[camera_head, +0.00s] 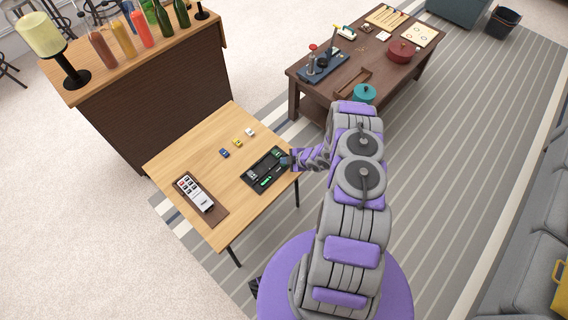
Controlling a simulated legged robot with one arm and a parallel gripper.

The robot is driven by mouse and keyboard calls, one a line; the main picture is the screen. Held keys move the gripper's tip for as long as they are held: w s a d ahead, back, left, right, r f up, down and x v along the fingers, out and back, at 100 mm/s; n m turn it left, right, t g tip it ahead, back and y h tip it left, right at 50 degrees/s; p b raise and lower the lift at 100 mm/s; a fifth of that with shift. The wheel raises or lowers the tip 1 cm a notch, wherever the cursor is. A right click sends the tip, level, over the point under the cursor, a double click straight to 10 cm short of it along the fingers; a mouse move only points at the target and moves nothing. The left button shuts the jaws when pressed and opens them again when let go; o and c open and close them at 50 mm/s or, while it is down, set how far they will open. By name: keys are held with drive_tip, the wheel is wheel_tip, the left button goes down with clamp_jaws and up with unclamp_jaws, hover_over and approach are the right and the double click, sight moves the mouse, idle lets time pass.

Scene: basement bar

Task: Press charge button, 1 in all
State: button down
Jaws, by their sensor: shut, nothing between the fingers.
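A black charging tray (249,183) with green lit marks lies near the right edge of the light wooden table (205,160). I cannot make out a separate charge button at this size. My gripper (287,161) is at the tray's right side, low over the table edge, and looks shut and empty. Its fingertips are small and partly hidden by my arm. I cannot tell whether they touch the tray.
A bar counter (150,95) with bottles is behind. A dark coffee table (380,82) holds pots at the back right. Striped rug is free at the right.

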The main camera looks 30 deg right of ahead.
sight(286, 165)
drive_tip(key=shift+f, duration=0.35)
idle(0.6)
drive_tip(key=shift+r, duration=0.75)
drive_tip(key=shift+r, duration=0.1)
drive_tip(key=shift+r+p, duration=0.6)
drive_tip(key=shift+r, duration=1.8)
drive_tip(key=shift+r, duration=0.1)
